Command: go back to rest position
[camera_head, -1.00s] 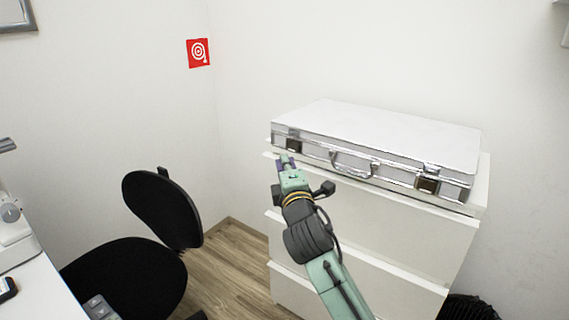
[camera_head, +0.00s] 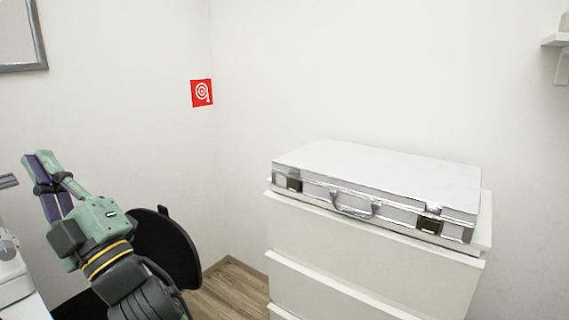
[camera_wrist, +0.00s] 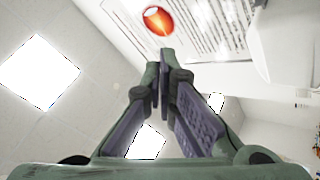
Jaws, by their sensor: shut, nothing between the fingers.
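My gripper (camera_head: 40,165) is raised at the left of the head view, in front of the black chair and the wall. Its green and purple fingers point up and are empty. In the wrist view the fingertips (camera_wrist: 165,58) come together at the middle with nothing between them. The camera there looks up toward a ceiling with bright panels.
A silver-white case (camera_head: 390,172) lies closed on a white drawer cabinet (camera_head: 350,255) at the right. A black chair (camera_head: 170,245) stands partly behind my arm. A shelf (camera_head: 556,40) is at the upper right. A printed poster (camera_wrist: 200,30) shows in the wrist view.

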